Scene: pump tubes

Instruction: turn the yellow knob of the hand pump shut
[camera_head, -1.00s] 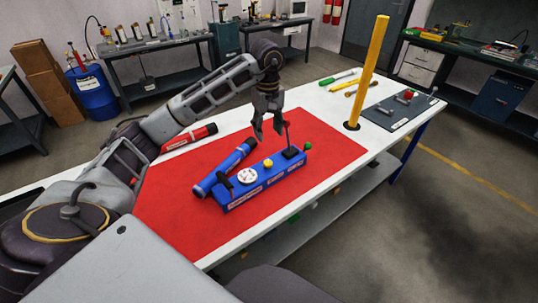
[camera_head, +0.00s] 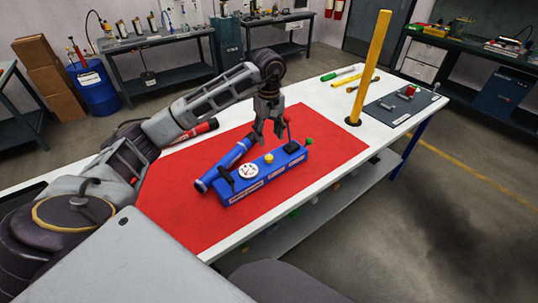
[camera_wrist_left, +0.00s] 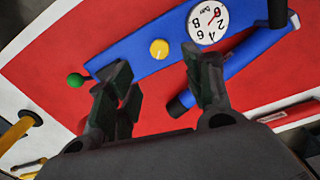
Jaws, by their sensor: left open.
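The blue hand pump (camera_head: 235,191) lies on the red mat (camera_head: 322,164), with a white round gauge (camera_head: 248,171) on top. Its yellow knob (camera_head: 269,158) sits between the gauge and the lever end. In the left wrist view the yellow knob (camera_wrist_left: 159,49) is beyond the fingertips, roughly between them and not touched. My left gripper (camera_head: 268,140) is open, pointing down above and behind the pump near its lever. In the left wrist view its fingers (camera_wrist_left: 155,75) are spread and empty, and they cover part of the pump body. My right gripper is not seen.
A green ball (camera_head: 309,142) is at the pump's right end. A blue cylinder (camera_head: 222,166) lies behind the pump, and a red one (camera_head: 200,128) lies farther back. A yellow post (camera_head: 370,70) stands by a grey plate (camera_head: 400,106) at right. The mat in front is clear.

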